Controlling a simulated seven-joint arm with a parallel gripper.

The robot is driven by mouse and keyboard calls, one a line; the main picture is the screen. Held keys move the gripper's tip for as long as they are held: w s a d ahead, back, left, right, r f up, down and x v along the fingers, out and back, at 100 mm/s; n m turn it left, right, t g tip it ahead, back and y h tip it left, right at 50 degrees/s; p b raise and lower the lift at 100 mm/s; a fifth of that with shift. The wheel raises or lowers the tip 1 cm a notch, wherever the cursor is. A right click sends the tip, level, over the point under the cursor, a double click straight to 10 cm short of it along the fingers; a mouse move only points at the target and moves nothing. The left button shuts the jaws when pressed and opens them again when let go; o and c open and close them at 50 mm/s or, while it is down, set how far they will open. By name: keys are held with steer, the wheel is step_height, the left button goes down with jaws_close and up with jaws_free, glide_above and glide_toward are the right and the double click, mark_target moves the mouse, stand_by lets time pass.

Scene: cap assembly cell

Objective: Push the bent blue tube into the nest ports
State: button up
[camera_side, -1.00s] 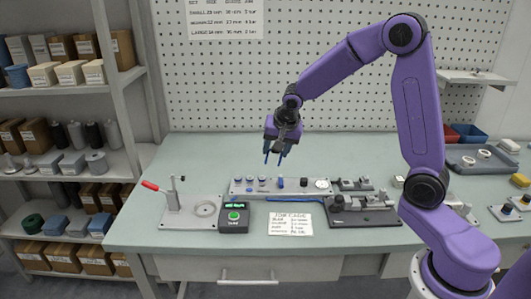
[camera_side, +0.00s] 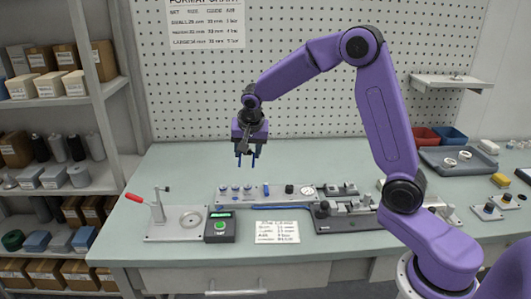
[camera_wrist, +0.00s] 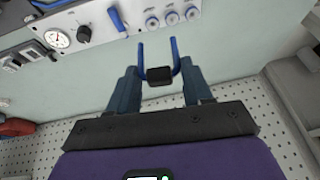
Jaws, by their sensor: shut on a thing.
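My gripper (camera_side: 246,160) is shut on the bent blue tube, high above the bench in the side view. The tube (camera_wrist: 177,58) is a U shape in the wrist view, with a dark block (camera_wrist: 159,76) at its bend between my fingers. Its two free legs point away from the gripper; in the side view they point down. The ports panel (camera_side: 250,203) lies on the bench below. In the wrist view, several round white-ringed ports (camera_wrist: 172,17) line the panel, apart from the tube ends. I cannot tell which are the nest ports.
A gauge (camera_wrist: 57,38) and a blue upright part (camera_wrist: 117,19) sit on the panel. A red-handled lever fixture (camera_side: 157,212) and a green-lit box (camera_side: 220,227) stand to its left. A dark fixture (camera_side: 345,220) is to the right.

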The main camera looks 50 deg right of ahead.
steer(key=shift+g+h, duration=0.4)
steer(key=shift+w+a+f, duration=0.2)
steer(key=shift+w+f, duration=1.15)
steer(key=shift+f, duration=0.3)
steer(key=shift+w+a+f, duration=0.2)
steer(key=shift+w+f, duration=1.15)
steer(key=shift+f, duration=0.3)
steer(key=shift+w+a+f, duration=0.2)
steer(key=shift+w+f, duration=1.15)
steer(key=shift+f, duration=0.3)
steer(key=shift+f, duration=0.9)
steer(key=o, duration=1.1)
steer(key=shift+r, duration=0.1)
